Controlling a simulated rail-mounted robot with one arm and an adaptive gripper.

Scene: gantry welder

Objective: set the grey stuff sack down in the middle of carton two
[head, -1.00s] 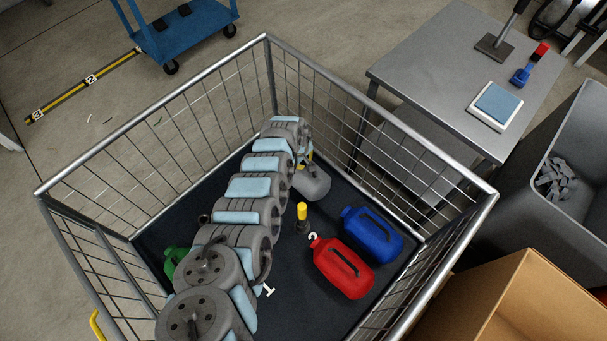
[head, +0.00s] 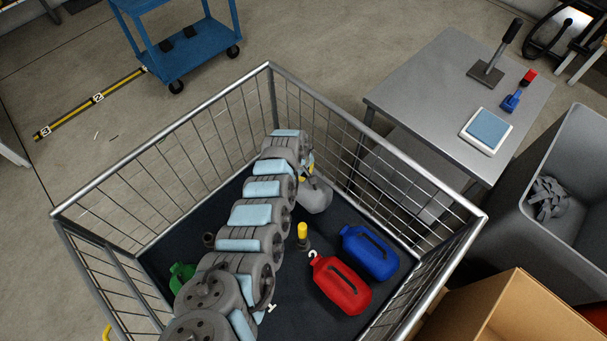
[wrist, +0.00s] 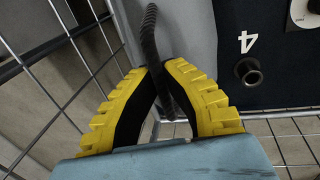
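A grey sack (head: 316,196) shows beyond the end of my arm, in the back part of the wire cage in the head view. In the wrist view its grey side (wrist: 190,30) lies beyond my gripper (wrist: 158,72). The yellow fingers are closed together on its dark strap (wrist: 160,45). My arm hides part of the sack in the head view; whether it touches the cage floor is unclear. An open cardboard carton (head: 475,322) stands at the lower right, cut off by the frame. No number shows on it, so I cannot tell whether it is carton two.
The wire cage (head: 170,146) surrounds the sack. Inside are red (head: 340,287), blue (head: 370,252) and green (head: 182,277) containers and a yellow-topped item (head: 302,232). A metal table (head: 430,95) and a grey bin (head: 520,190) stand right. A blue cart (head: 195,55) stands behind.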

